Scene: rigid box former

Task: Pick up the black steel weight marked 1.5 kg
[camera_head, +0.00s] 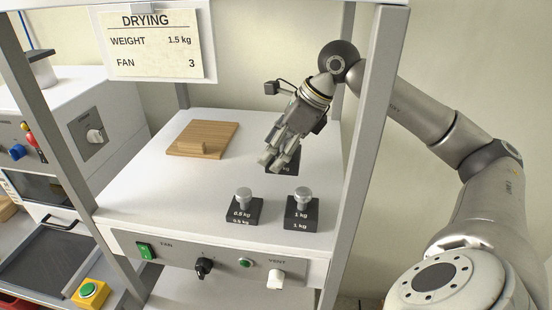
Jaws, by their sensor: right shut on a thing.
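A black steel weight (291,169) is at the tips of my right gripper (278,158), towards the back right of the white worktop. The gripper is shut on it from above and hides its knob and most of its marking; only the end of the label shows. I cannot tell whether its base touches the worktop. Two other black weights with silver knobs stand upright nearer the front: one marked 0.5 kg (242,211) and one marked 1 kg (301,213). My left gripper is out of view.
A wooden board with a handle (203,139) lies at the back left of the worktop (150,205). Metal posts (367,130) frame it. A DRYING card (155,45) reads weight 1.5 kg, fan 3. The front panel (170,262) carries a green switch and knobs.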

